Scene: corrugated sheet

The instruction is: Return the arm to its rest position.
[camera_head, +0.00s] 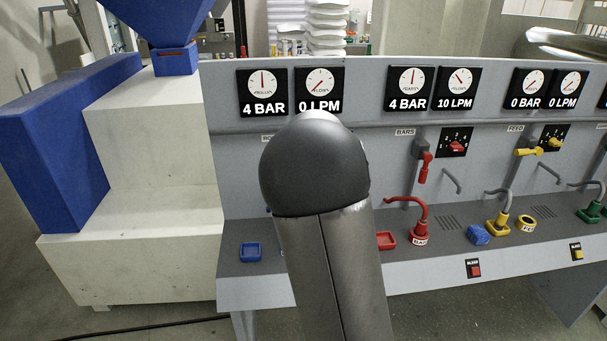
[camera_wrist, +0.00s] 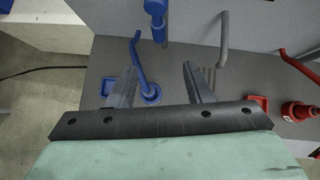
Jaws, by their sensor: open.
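My gripper (camera_wrist: 158,70) shows in the wrist view with its two dark fingers apart and nothing held between them. It is above the shelf of the grey panel. A bent blue hose with a round blue base (camera_wrist: 150,93) shows below and between the fingers. A blue valve piece (camera_wrist: 155,22) hangs on the panel above them. In the head view my dark arm link (camera_head: 315,165) fills the middle and hides my gripper and most of the blue station behind it.
The grey panel (camera_head: 240,180) carries gauges, valves and hoses. A red hose fitting (camera_head: 420,235) is right of my arm, with a yellow one (camera_head: 498,222) farther right. A blue square socket (camera_head: 250,252) is left. A white stepped block (camera_head: 150,200) stands at far left.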

